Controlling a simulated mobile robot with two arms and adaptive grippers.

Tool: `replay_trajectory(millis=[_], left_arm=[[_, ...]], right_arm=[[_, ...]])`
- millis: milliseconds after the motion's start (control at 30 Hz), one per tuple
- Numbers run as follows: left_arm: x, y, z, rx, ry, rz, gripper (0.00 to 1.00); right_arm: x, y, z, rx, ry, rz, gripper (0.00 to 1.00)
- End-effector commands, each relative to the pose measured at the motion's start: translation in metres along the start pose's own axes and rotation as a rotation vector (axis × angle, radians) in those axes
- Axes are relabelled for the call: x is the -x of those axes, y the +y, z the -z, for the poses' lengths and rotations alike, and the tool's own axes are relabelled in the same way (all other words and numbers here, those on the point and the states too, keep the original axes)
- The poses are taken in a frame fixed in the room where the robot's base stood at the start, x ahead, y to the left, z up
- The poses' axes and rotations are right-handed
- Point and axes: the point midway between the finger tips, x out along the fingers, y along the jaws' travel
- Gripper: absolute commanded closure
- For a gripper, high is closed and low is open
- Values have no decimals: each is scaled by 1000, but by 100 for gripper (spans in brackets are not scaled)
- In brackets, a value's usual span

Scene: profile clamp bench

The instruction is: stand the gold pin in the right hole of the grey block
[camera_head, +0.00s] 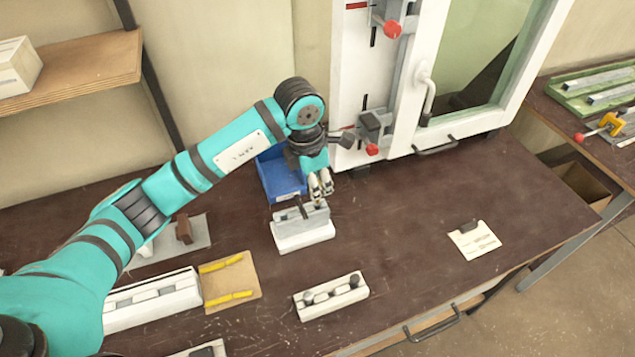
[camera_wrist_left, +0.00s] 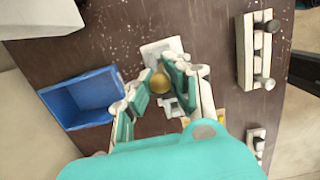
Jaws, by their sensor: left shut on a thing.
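The grey block (camera_head: 292,220) sits on a white base (camera_head: 303,239) near the middle of the bench. A dark upright piece (camera_head: 303,211) shows at its left part. My left gripper (camera_head: 320,192) points down over the right part of the block and is shut on the gold pin. In the left wrist view the pin's round gold top (camera_wrist_left: 158,86) shows between the fingers (camera_wrist_left: 155,92). The pin's lower end and the right hole are hidden, so I cannot tell whether the pin is in the hole. My right gripper is not in view.
A blue bin (camera_head: 278,184) stands close behind the block. A white rack with dark pegs (camera_head: 331,297) lies in front. A tan board with yellow strips (camera_head: 228,283) is front left. A card with a clip (camera_head: 475,241) lies right; the bench between is clear. A white cabinet door stands behind.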

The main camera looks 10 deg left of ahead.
Motion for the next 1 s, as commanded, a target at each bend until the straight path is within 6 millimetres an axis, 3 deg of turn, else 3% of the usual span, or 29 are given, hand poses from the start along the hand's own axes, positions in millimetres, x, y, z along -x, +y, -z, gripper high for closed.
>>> replay_trajectory(millis=[1000], left_arm=[[-31,0,5,0,0,-1,100]], right_arm=[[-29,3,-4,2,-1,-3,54]])
